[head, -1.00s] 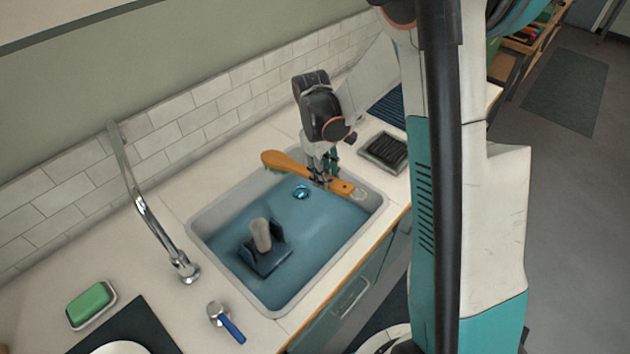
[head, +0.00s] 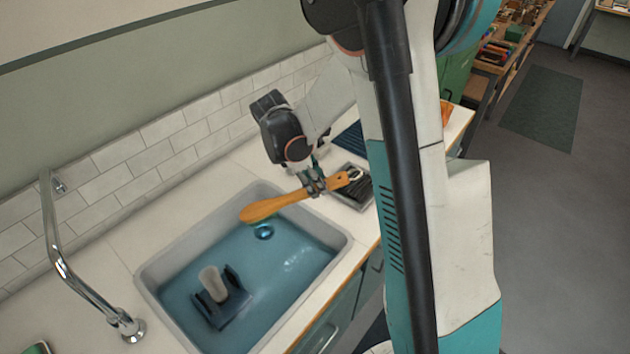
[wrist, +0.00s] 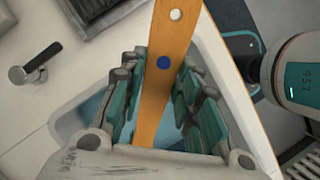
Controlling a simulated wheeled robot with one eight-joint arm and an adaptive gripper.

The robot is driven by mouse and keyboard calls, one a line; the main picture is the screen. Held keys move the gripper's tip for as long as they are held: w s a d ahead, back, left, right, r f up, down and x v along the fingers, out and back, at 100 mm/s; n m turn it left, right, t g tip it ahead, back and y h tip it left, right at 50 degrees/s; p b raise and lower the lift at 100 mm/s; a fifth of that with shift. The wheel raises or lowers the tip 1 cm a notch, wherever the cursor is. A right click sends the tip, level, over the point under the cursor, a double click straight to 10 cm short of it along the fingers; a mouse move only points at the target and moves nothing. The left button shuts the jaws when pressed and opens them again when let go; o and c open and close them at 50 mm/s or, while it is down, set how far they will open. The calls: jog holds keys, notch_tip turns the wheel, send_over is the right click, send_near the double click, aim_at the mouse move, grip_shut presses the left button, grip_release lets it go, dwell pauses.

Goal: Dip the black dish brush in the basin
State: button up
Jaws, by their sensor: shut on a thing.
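A little green shows under the head. I cannot tell whether it touches the water. In the wrist view the handle (wrist: 168,50), with a blue dot, runs between the green finger pads (wrist: 165,105). The basin (head: 190,238) is light grey and holds blue water (head: 270,285). I see no brush that is clearly black.
A dark stand with a pale cylinder (head: 212,284) is in the basin. A chrome tap (head: 80,280) stands at its left. A dark ribbed tray (head: 350,190) lies beyond its right end. A black-handled fitting (wrist: 35,65) is on the counter. A tiled wall (head: 170,135) runs behind.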

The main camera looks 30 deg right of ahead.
notch_tip(320, 180, down, 15)
jog(key=b, duration=1.1)
jog(key=shift+f, duration=0.15)
dwell(0.5)
jog(key=shift+r+p, duration=5.2)
jog(key=shift+r, duration=2.8)
jog(key=shift+r, duration=0.1)
jog(key=shift+r+p, duration=1.25)
jog(key=shift+r, duration=0.6)
